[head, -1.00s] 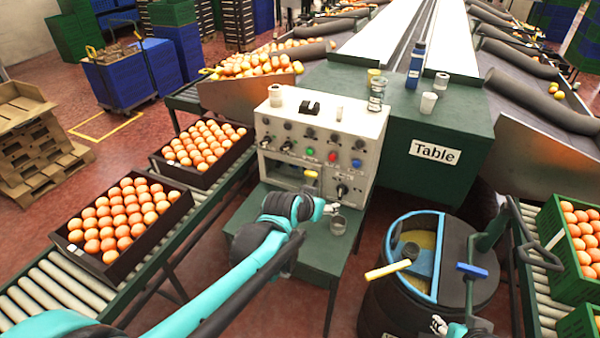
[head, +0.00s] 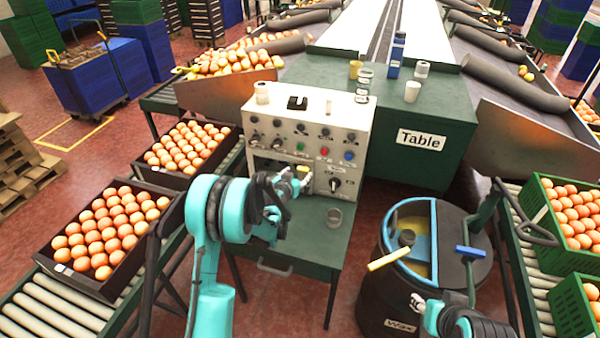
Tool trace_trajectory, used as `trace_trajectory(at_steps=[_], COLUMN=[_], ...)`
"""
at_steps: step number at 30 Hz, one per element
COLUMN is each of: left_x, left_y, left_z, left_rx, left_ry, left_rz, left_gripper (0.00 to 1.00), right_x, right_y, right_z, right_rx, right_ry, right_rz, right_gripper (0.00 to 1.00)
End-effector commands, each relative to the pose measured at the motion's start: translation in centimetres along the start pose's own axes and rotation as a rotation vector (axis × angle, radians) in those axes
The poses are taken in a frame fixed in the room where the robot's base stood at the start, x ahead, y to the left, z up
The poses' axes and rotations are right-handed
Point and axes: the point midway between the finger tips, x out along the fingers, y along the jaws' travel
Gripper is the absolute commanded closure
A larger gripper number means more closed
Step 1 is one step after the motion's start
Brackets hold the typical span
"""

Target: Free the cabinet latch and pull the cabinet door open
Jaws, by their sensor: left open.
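The cabinet is a white control box (head: 345,128) on a green stand, with rows of knobs, coloured buttons and a dark opening at its lower left. A small yellow piece (head: 303,169), possibly the latch, shows low on its front. My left gripper (head: 300,183) is open in front of the box's lower front, close to the yellow piece; contact cannot be told. My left wrist hides part of the opening and the lower left front. My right gripper (head: 417,301) is low over the wax drum's front, far from the box; its jaws are too small to read.
The wax drum (head: 372,290) with a yellow-handled tool (head: 389,259) is at right. Egg-like oranges fill trays on the left conveyor (head: 28,312). Bottle and cups stand on the table behind.

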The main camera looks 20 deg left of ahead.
Motion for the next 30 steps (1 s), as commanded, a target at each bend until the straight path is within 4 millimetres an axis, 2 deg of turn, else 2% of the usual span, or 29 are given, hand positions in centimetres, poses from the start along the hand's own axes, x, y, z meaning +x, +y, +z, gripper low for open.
trace_trajectory(at_steps=[3, 9, 19, 20, 24, 27, 30], left_x=[2.2, 4.6, 5.0, 5.0, 5.0, 5.0, 5.0], left_y=[0.1, 0.1, 0.1, 0.1, 0.0, 0.0, 0.0], left_z=[0.3, 0.1, 0.0, 0.0, 0.0, 0.0, 0.0], left_rx=[-0.001, 0.000, -0.001, -0.001, -0.001, -0.001, 0.000], left_ry=[0.000, 0.000, 0.000, 0.000, 0.000, 0.000, -0.001], left_rz=[0.001, 0.001, 0.001, 0.001, 0.001, 0.001, 0.000], left_gripper=[0.38, 0.38, 0.38, 0.41, 0.78, 1.00, 1.00], right_x=[0.8, 1.4, 1.4, 1.4, 1.4, 1.4, 1.4], right_y=[0.0, 0.0, 0.0, 0.0, 0.0, 0.0, 0.0], right_z=[0.6, 1.0, 1.0, 1.0, 1.0, 1.0, 1.0], right_rx=[0.000, 0.000, 0.000, 0.000, 0.000, 0.000, 0.000], right_ry=[0.000, 0.000, 0.000, 0.000, 0.000, 0.000, 0.000], right_rz=[0.000, 0.000, 0.000, 0.000, 0.000, 0.000, 0.000], right_gripper=[0.60, 0.60, 0.60, 0.60, 0.60, 0.60, 0.60])
